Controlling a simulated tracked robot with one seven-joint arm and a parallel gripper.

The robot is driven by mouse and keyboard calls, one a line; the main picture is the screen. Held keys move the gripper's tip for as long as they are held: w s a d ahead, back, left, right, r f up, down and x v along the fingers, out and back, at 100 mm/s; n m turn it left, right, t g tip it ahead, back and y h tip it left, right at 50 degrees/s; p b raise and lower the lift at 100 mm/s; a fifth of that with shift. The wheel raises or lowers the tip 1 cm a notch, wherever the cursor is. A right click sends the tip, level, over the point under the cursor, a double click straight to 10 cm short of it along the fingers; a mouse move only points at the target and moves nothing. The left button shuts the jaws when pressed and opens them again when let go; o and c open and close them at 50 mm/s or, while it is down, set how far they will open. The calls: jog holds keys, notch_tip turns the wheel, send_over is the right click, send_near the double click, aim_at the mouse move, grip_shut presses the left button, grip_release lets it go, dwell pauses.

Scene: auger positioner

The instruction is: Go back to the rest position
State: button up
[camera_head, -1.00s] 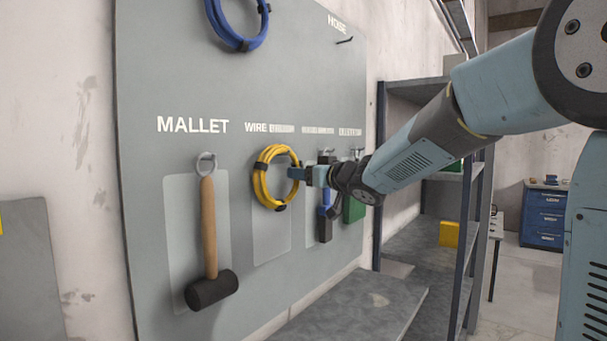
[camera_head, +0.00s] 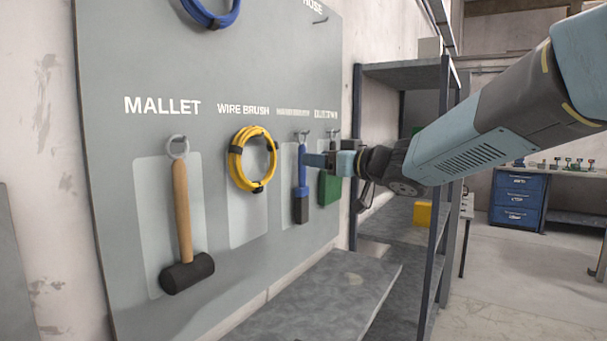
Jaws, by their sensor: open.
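My gripper (camera_head: 316,160) is at the end of my blue and grey arm, which comes in from the right. It is open and I see nothing held in it. It stands in front of the pegboard panel (camera_head: 110,60), to the right of a yellow coil (camera_head: 239,172) that hangs under the WIRE BRUSH label. In the picture it overlaps the area beside a blue-handled tool (camera_head: 301,190) and a green item (camera_head: 329,188). I cannot tell how far it is from these.
A mallet (camera_head: 182,215) hangs at the left, a blue coil (camera_head: 212,22) at the top. A grey shelf unit (camera_head: 444,150) stands behind my arm, with a yellow block (camera_head: 423,213). A grey bench top (camera_head: 330,290) lies below. A blue drawer cabinet (camera_head: 517,198) is at the far right.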

jog(key=s+d+f+m+h, duration=0.3)
jog(key=s+d+m+h, duration=0.1)
jog(key=d+h, duration=0.25)
jog(key=s+d+f+m+h, duration=0.3)
jog(key=s+d+m+h, duration=0.15)
jog(key=d, duration=0.35)
jog(key=s+a+f+g, duration=0.1)
jog(key=s+f+g, duration=0.3)
jog(key=s, duration=0.4)
jog(key=s+f+g, duration=0.4)
jog(key=s+f, duration=0.3)
jog(key=s, duration=0.2)
jog(key=shift+a+f+h, duration=0.3)
jog(key=shift+a, duration=0.1)
